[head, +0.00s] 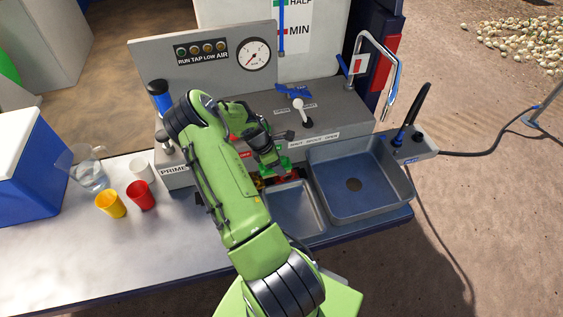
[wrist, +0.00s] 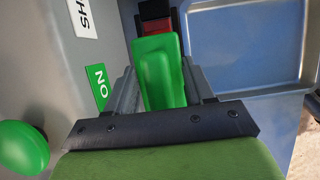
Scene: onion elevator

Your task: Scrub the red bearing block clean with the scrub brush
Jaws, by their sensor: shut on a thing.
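My gripper (wrist: 160,98) is shut on a green thing (wrist: 160,65), which looks like the scrub brush's handle. It also shows in the head view (head: 286,163), under my gripper (head: 272,160) by the front edge of the grey console. In the wrist view a red piece (wrist: 154,9) with dark parts shows just beyond its far end. This may be the red bearing block; I cannot tell whether they touch. My arm hides much of this spot in the head view.
A small grey basin (head: 313,222) lies just in front, with a larger sink (head: 340,202) to its right. A tall curved tap (head: 392,72) stands behind the sink. A jug (head: 88,177), a yellow cup (head: 110,204) and a red cup (head: 141,196) stand left. The front-left counter is clear.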

